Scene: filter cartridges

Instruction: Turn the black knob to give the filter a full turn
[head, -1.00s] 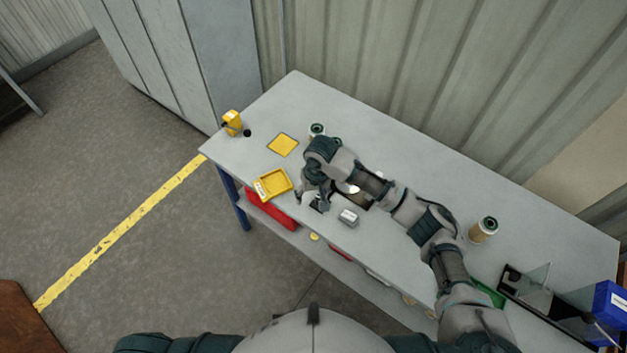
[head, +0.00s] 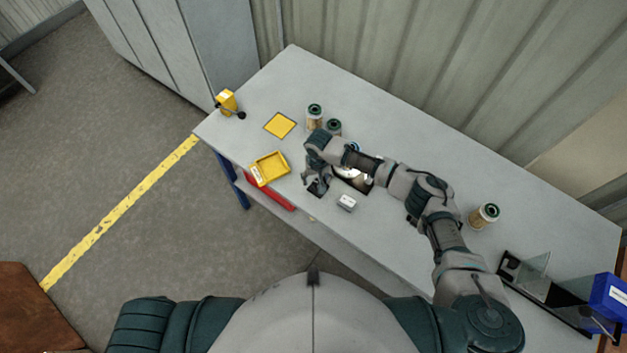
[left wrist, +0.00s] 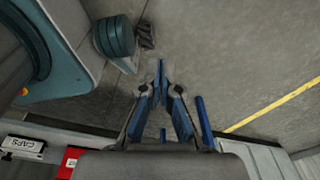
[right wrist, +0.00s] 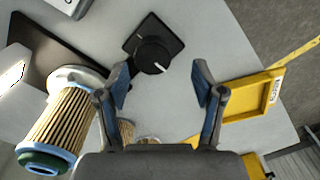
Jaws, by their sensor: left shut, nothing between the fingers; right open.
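The black knob (right wrist: 152,54), with a white mark, sits on a black square plate (right wrist: 133,43) in the right wrist view. In the head view the plate (head: 316,189) shows near the table's front edge, partly under my gripper. My right gripper (right wrist: 163,87) is open, with the knob beyond its fingertips and a little left of centre, not between them. In the head view the right gripper (head: 313,179) is over the knob area. A pleated filter (right wrist: 62,122) with blue and green end rings stands beside the knob; my arm mostly hides it from the head. My left gripper (left wrist: 160,70) is shut and empty above the floor.
Two filters (head: 314,117) stand behind my arm; another filter (head: 485,215) stands right. A blue bin (head: 609,297) is far right.

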